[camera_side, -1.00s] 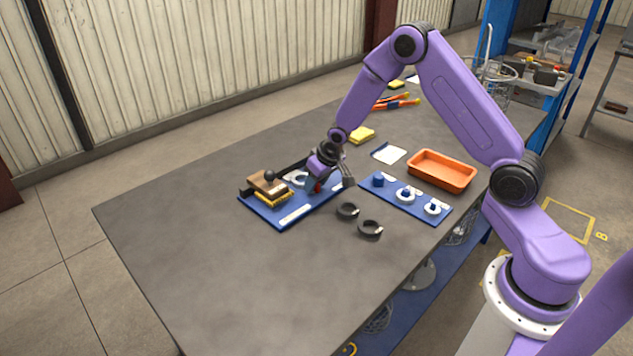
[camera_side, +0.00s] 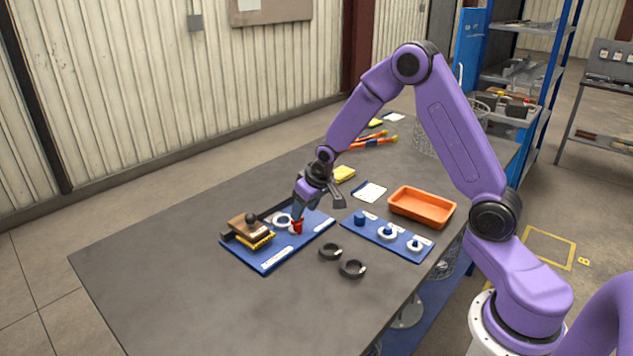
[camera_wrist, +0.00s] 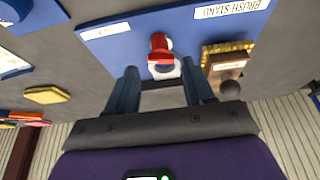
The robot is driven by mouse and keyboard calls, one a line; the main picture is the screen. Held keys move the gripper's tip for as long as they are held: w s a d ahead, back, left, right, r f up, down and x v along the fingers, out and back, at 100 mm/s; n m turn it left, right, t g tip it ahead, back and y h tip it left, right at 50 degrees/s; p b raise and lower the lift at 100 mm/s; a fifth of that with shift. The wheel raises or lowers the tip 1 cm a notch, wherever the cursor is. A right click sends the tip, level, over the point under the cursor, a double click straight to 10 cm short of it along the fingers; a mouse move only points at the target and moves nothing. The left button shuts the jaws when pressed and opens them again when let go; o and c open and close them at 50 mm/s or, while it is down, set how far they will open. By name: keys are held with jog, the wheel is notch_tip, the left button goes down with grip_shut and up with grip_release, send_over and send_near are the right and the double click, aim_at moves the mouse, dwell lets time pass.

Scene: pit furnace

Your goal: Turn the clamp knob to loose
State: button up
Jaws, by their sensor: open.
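The clamp knob is a red part (camera_side: 297,227) on the blue board (camera_side: 268,262), beside a white ring (camera_side: 282,220). In the wrist view the red knob (camera_wrist: 160,49) shows ahead of my fingers, slightly left of the middle of the gap, with a white round part (camera_wrist: 165,70) just below it. My gripper (camera_wrist: 163,85) is open, its two dark blue fingers apart with nothing between them at the tips. Whether a finger touches the knob cannot be told.
A wooden brush (camera_side: 249,228) with yellow bristles stands on the same board. Two dark open rings (camera_side: 330,252) lie in front. A second blue board (camera_side: 372,238) with pegs and an orange tray (camera_side: 422,207) are to the right. The front left of the table is clear.

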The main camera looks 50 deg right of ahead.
jog(key=v, duration=1)
jog(key=shift+r, duration=0.25)
jog(key=r+m+g, duration=0.2)
jog(key=m+g, duration=0.1)
jog(key=m, duration=0.1)
send_over(300, 224)
jog(key=w+m+g, duration=0.1)
jog(key=m+g, duration=0.1)
notch_tip(300, 224, down, 17)
jog(key=shift+w+r, duration=0.1)
dwell(0.4)
jog(key=c, duration=0.8)
